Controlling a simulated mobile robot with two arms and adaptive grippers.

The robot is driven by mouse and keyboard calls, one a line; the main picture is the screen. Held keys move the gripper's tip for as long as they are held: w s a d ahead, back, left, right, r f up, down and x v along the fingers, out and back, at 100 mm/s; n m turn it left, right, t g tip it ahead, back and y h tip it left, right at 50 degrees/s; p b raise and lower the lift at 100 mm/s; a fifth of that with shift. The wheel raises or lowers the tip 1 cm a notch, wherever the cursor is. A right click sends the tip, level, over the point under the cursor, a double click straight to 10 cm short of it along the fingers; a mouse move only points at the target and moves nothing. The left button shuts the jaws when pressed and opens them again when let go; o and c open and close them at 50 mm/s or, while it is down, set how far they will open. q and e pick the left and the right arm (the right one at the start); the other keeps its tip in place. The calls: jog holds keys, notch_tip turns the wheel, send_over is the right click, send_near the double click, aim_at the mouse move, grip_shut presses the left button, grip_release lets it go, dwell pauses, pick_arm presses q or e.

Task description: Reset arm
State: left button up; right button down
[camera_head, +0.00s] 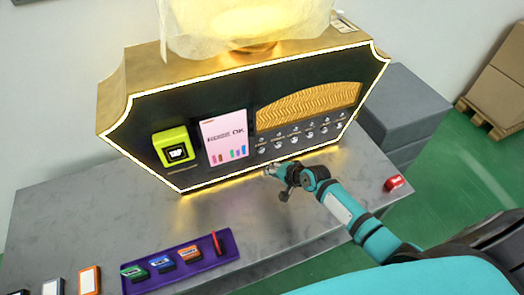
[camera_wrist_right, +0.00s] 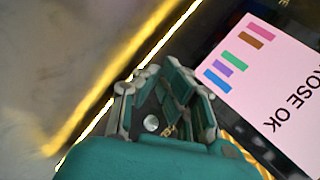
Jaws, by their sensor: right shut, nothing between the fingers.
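My right gripper (camera_head: 274,173) is at the lower front edge of the black vending machine (camera_head: 190,115), just below its row of small round silver knobs (camera_head: 295,143). It is shut and empty; I cannot tell whether it touches the machine. In the right wrist view the gripper (camera_wrist_right: 162,100) lies beside the machine's glowing edge strip and the pink screen (camera_wrist_right: 268,90), which reads "ROSE OK". The screen also shows in the head view (camera_head: 224,135). My left gripper is in neither view.
A yellow-green TAP reader (camera_head: 172,146) is left of the screen. A purple tray (camera_head: 215,258) with coloured blocks and a red stick lies at the counter's front. A red item (camera_head: 393,183) sits at right. The grey counter (camera_head: 85,205) is clear at left-centre.

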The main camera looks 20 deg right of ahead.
dwell(0.5)
jog(key=s+a+n+g, duration=0.2)
jog(key=s+a+n, duration=0.25)
jog(key=s, duration=0.35)
jog(key=s+r+n+g+h, duration=0.1)
jog(key=s+r+n, duration=0.25)
jog(key=s, duration=0.35)
jog(key=s+d+r+n+g+h, duration=0.1)
jog(key=s+r+n, duration=0.1)
jog(key=s+r, duration=0.35)
jog(key=s+r+n+g+h, duration=0.1)
jog(key=s+r+n+h, duration=0.15)
jog(key=s, duration=0.65)
notch_tip(320, 180, down, 26)
jog(key=s+f+g, duration=0.1)
jog(key=g, duration=0.1)
jog(key=s+d+f+g, duration=0.1)
jog(key=s+d+f, duration=0.2)
jog(key=s+f, duration=1.3)
jog(key=shift+s+n+y, duration=0.35)
jog(key=shift+s+n, duration=0.1)
jog(key=shift+s, duration=0.05)
